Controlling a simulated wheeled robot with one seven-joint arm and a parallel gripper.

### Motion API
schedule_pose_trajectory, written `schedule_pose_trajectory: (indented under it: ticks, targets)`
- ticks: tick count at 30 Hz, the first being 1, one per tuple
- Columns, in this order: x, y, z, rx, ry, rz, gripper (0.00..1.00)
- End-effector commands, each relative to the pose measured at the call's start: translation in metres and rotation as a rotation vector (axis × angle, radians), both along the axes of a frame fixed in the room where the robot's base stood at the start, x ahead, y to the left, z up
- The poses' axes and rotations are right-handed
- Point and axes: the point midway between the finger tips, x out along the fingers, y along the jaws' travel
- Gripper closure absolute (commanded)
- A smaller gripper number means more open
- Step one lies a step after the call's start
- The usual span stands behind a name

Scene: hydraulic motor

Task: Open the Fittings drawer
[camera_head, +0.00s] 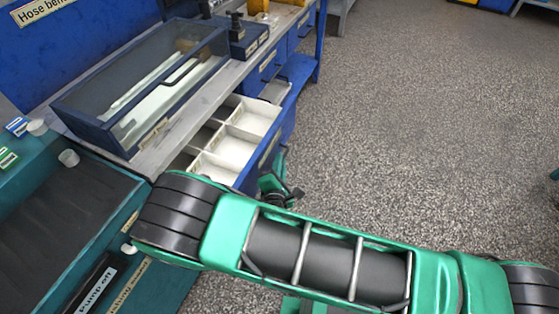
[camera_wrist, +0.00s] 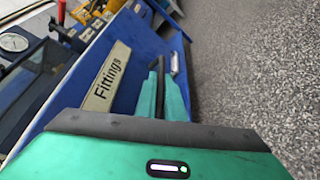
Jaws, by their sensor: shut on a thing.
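The Fittings drawer stands pulled out from under the bench, its white compartment dividers (camera_head: 236,143) showing in the head view. Its blue front faces right. In the wrist view the blue drawer front carries a "Fittings" label (camera_wrist: 107,78). My gripper (camera_head: 276,187) is at the outer face of this drawer front, low and near its close end. In the wrist view my green gripper fingers (camera_wrist: 164,92) are closed together against the front beside the label, shut on the drawer's handle. The grip point itself is mostly hidden by the fingers.
A glass-lidded case (camera_head: 150,85) lies on the grey bench top above the drawer. Another blue drawer (camera_head: 266,66) sits further along the bench. A teal unit (camera_head: 70,225) stands at the near left. The speckled floor (camera_head: 420,110) to the right is clear.

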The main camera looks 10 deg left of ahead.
Motion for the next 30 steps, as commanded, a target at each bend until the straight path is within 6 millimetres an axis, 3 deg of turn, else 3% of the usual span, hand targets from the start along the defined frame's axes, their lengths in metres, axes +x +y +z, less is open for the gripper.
schedule_pose_trajectory:
  ticks: [4,5,6,17,30]
  targets:
    - [0.005,-0.005,0.0,-0.004,-0.004,-0.012,1.0]
    - [0.005,-0.005,0.0,-0.004,-0.004,-0.012,0.86]
    - [0.005,-0.005,0.0,-0.004,-0.004,-0.012,0.83]
    - [-0.002,-0.002,0.002,-0.002,-0.001,-0.004,0.83]
    - [-0.073,-0.01,0.017,-0.003,-0.002,-0.003,0.83]
